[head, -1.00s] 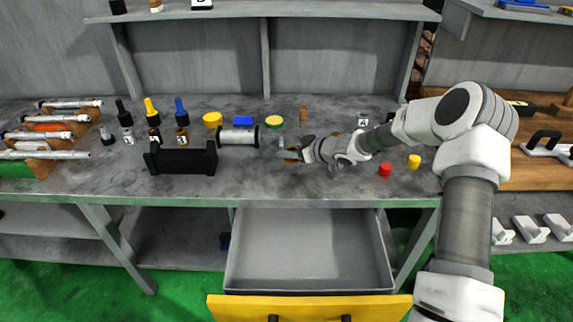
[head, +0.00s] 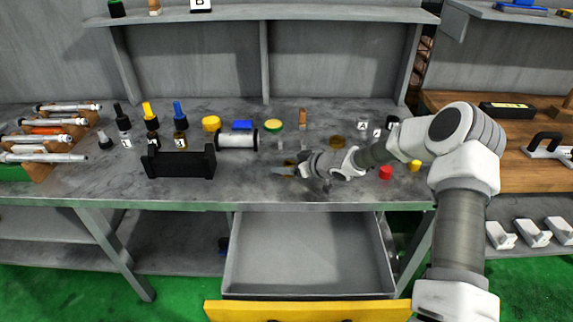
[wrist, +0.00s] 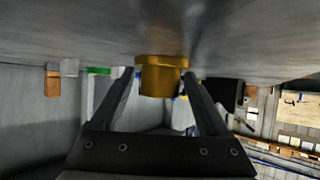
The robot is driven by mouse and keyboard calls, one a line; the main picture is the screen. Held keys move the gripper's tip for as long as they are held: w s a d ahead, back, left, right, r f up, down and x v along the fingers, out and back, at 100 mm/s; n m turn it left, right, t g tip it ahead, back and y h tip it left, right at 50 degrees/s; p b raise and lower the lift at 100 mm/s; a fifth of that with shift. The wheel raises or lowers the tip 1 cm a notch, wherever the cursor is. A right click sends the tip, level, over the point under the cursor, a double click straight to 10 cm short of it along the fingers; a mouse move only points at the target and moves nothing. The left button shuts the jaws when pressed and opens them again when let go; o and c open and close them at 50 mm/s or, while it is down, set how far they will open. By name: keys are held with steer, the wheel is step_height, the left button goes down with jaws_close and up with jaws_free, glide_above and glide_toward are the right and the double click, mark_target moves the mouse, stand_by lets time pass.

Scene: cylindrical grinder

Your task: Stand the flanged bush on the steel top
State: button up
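The flanged bush (wrist: 162,78) is brass-coloured and sits between the fingertips of my gripper (wrist: 160,80) in the wrist view. Its wide flange faces the grey steel top (wrist: 60,25), which fills the upper part of that upside-down view. The bush is at or just above the surface; I cannot tell whether it touches. In the head view my gripper (head: 284,170) is low over the front middle of the steel top (head: 235,188). The bush (head: 290,168) shows only as a small gold patch there, mostly hidden by the fingers.
A black V-shaped holder (head: 180,163) and a grey spool (head: 238,139) stand to the left. A brown-gold disc (head: 337,141) lies behind my arm. Red (head: 385,172) and yellow (head: 413,165) pieces are to the right. An open drawer (head: 308,250) is below the front edge.

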steer(key=shift+r, duration=0.25)
steer(key=p+v, duration=0.2)
steer(key=v, duration=1)
steer(key=shift+d+f, duration=0.1)
